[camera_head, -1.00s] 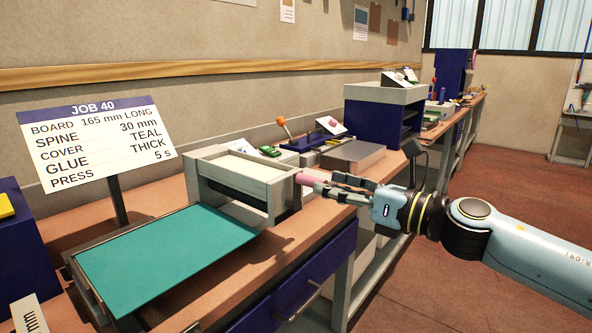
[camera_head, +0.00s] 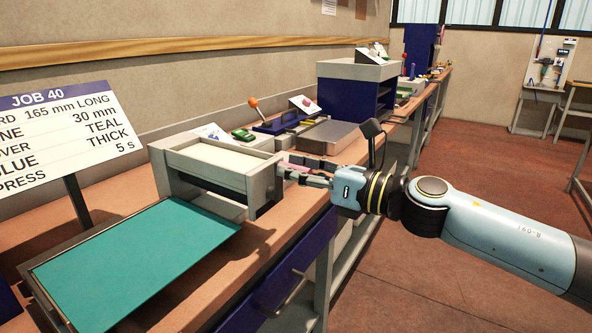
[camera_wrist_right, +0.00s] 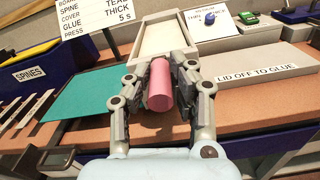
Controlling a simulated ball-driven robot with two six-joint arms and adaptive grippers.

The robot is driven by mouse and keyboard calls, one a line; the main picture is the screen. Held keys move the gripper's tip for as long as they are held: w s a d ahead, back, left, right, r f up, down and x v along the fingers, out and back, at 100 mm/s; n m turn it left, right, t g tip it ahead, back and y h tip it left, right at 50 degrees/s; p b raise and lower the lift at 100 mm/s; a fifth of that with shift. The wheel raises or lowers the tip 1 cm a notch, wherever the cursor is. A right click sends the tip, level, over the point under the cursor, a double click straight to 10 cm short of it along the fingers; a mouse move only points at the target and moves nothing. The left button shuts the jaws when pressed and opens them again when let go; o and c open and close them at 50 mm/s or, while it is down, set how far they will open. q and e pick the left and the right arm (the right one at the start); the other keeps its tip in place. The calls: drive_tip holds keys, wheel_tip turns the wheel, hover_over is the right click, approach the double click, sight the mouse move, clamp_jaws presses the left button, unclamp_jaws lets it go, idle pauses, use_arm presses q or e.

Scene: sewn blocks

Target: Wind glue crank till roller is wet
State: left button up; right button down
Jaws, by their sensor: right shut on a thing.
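The glue machine (camera_head: 252,183) is a pale grey box with a cream-coloured inside, standing on the bench; it also shows in the right wrist view (camera_wrist_right: 183,34). Its pink crank handle (camera_wrist_right: 160,84) sticks out of the end near me. My right gripper (camera_head: 284,172) is shut on the handle, with one finger on each side of it in the right wrist view (camera_wrist_right: 160,90). The roller is hidden, so I cannot see if it is wet. A teal sheet (camera_head: 135,258) lies on a tray at the machine's left. My left gripper is not in view.
An orange-knobbed lever (camera_head: 253,102) and a blue cabinet (camera_head: 345,100) stand farther along the bench.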

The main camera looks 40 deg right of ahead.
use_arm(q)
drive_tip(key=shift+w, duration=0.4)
use_arm(e)
drive_tip(key=shift+d, duration=0.1)
drive_tip(key=m, duration=0.1)
drive_tip(key=d+m, duration=0.1)
drive_tip(key=m, duration=0.1)
drive_tip(key=shift+w+d+f, duration=0.1)
drive_tip(key=shift+w+d, duration=0.15)
drive_tip(key=shift+w, duration=0.1)
drive_tip(key=m, duration=0.2)
drive_tip(key=d+f+m, duration=0.1)
drive_tip(key=m, duration=0.1)
drive_tip(key=w+d+m+p, duration=0.1)
drive_tip(key=shift+d+f+m, duration=0.1)
drive_tip(key=shift+f+m, duration=0.1)
drive_tip(key=shift+m, duration=0.2)
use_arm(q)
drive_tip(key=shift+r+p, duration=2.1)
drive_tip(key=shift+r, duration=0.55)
use_arm(e)
wheel_tip(320, 180, down, 7)
drive_tip(key=m, duration=1.5)
drive_tip(key=shift+d+f, duration=0.2)
drive_tip(key=shift+d, duration=0.25)
drive_tip(key=shift+w, duration=0.1)
